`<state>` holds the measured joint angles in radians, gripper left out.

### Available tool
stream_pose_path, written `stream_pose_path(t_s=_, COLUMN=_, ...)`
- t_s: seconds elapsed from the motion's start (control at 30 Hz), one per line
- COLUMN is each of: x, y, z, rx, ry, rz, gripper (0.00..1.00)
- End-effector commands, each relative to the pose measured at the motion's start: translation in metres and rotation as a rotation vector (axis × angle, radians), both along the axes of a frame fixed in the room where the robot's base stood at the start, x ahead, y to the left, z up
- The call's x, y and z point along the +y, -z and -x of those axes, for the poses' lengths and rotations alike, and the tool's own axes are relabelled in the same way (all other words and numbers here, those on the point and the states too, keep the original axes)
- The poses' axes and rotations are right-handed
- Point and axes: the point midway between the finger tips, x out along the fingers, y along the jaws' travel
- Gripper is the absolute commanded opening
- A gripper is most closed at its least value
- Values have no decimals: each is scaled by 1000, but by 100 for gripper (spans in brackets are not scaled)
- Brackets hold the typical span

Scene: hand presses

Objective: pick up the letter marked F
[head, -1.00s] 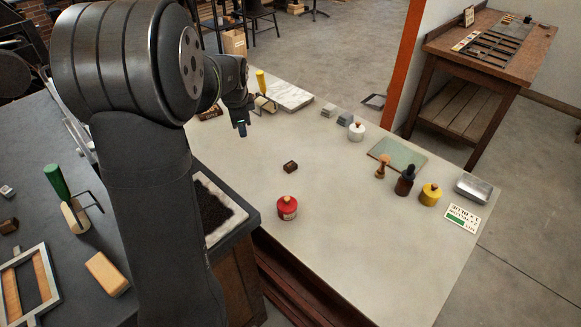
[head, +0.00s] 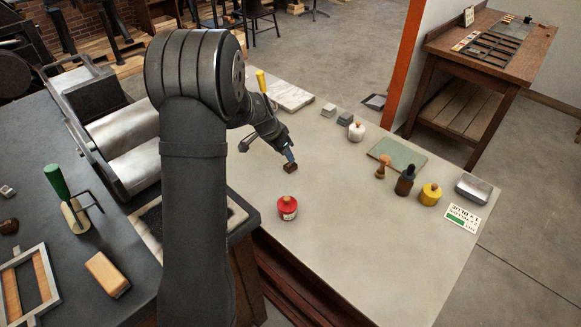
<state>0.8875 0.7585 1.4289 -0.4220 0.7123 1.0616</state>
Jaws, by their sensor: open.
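A small dark brown block (head: 291,168) lies on the pale tabletop; no letter can be read on it at this size. My gripper (head: 290,158) is open, with its fingertips right at the top of this block. I cannot tell whether the fingers are around it or just above it. Another small dark brown block (head: 9,227) lies at the left edge on the dark table, and a small block with a pale face (head: 7,191) lies behind it. No F is legible on either.
A red tin (head: 287,208) stands in front of the brown block. A white jar (head: 356,131), a green mat (head: 398,153), a dark bottle (head: 405,181), a yellow jar (head: 430,194) and a metal tray (head: 473,190) are to the right. The front right tabletop is clear.

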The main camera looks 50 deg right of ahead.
Motion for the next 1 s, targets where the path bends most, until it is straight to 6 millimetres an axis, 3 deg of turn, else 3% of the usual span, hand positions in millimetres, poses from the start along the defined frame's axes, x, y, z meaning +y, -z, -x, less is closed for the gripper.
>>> stream_pose_path(t_s=0.37, x=-10, y=25, z=2, rx=1, ry=1, rz=0, gripper=53)
stream_pose_path(t_s=0.63, x=-22, y=61, z=6, rx=1, ry=1, rz=0, gripper=53)
stream_pose_path(t_s=0.9, x=-24, y=65, z=6, rx=-1, ry=1, rz=2, gripper=53)
stream_pose_path(t_s=1.0, x=-24, y=65, z=6, rx=-1, ry=1, rz=2, gripper=35)
